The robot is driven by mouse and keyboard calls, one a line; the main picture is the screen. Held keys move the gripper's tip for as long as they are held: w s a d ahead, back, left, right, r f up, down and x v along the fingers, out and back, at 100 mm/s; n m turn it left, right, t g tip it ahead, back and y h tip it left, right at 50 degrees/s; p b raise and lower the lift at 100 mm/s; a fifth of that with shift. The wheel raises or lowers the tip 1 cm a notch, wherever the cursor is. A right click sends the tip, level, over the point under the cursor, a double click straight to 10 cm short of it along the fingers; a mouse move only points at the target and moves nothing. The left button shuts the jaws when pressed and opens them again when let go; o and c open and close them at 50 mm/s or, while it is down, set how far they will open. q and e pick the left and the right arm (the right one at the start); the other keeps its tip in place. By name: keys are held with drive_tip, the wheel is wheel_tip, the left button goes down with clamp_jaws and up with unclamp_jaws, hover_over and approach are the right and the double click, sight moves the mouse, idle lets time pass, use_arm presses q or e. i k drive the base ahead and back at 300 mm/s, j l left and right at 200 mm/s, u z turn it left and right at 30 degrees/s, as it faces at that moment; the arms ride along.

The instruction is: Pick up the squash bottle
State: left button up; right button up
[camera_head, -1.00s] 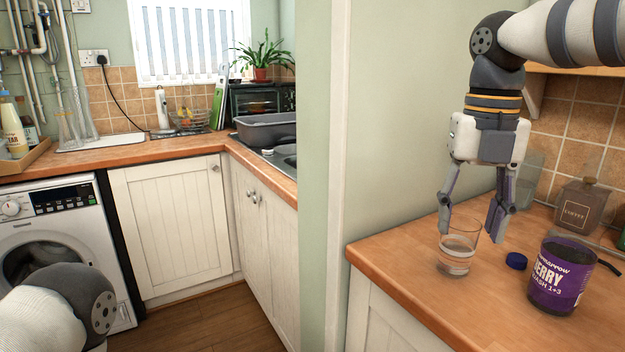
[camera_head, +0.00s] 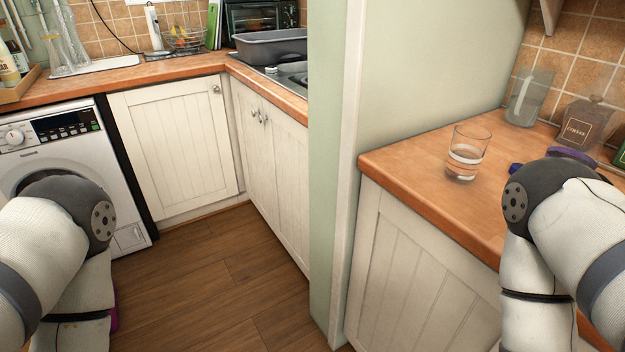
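The squash bottle (camera_head: 572,155) stands on the right-hand wooden counter. Only its purple top rim shows above my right arm, and the rest is hidden behind the arm. Part of a dark blue cap (camera_head: 514,168) shows on the counter left of it. A clear glass (camera_head: 467,152) with some liquid stands upright near the counter's front-left corner. My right arm comes in from the lower right, and its gripper is out of sight. My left arm is at the lower left, and its gripper is also out of sight.
A clear container (camera_head: 530,97) and a coffee jar (camera_head: 580,124) stand at the back of the right counter (camera_head: 405,160). A small magenta patch (camera_head: 115,308) beside my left arm cannot be identified. The wooden floor (camera_head: 225,285) between the cabinets is clear.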

sight(596, 111)
drive_tip(key=z, duration=1.35)
